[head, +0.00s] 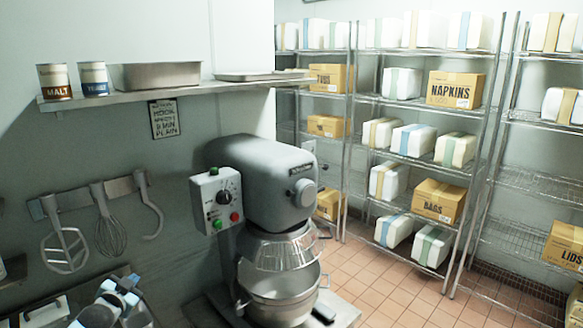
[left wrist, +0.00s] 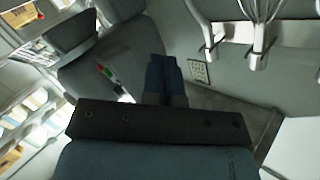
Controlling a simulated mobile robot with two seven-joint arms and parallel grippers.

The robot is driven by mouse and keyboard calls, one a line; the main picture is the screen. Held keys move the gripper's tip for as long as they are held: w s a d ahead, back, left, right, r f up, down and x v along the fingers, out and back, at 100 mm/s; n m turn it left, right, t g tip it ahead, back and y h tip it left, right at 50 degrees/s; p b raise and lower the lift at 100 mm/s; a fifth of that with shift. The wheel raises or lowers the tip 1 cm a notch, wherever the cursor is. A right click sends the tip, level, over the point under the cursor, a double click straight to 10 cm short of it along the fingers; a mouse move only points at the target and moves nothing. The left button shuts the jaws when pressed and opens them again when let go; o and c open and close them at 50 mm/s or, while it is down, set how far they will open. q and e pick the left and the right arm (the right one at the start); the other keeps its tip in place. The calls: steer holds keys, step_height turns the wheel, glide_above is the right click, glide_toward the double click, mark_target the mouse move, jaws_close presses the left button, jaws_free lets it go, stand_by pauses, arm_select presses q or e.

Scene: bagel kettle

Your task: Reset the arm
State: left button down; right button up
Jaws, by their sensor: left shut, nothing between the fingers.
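My left gripper (left wrist: 164,78) is shut and empty, its two dark blue fingers together in the middle of the left wrist view. In the head view my left arm and gripper (head: 125,285) are low at the left edge, left of the mixer. The fingertips are hard to make out there. My right gripper is in neither view.
A grey stand mixer (head: 262,185) with a metal bowl (head: 280,285) stands right of my left arm. Mixing tools hang from a wall rack (head: 78,198). A shelf (head: 150,92) above holds cans and a pan. Wire shelving and open tiled floor (head: 395,290) lie right.

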arm_select(q)
steer(key=s+d+f+g+h, duration=0.1)
steer(key=s+d+f+h, duration=0.1)
steer(key=s+d+f, duration=0.65)
steer(key=s+d+f+n+g, duration=0.1)
steer(key=s+d+f, duration=0.2)
steer(key=s+d, duration=0.3)
steer(key=s+d+f+n+g+h, duration=0.1)
steer(key=s+d+f, duration=0.3)
steer(key=s, duration=0.9)
steer(key=s+d+f+g+h, duration=0.1)
steer(key=s+d+f, duration=0.2)
steer(key=s+d, duration=0.6)
steer(key=shift+s+d+f+n+g, duration=0.2)
steer(key=shift+s+f+n+g, duration=0.2)
steer(key=shift+s, duration=0.2)
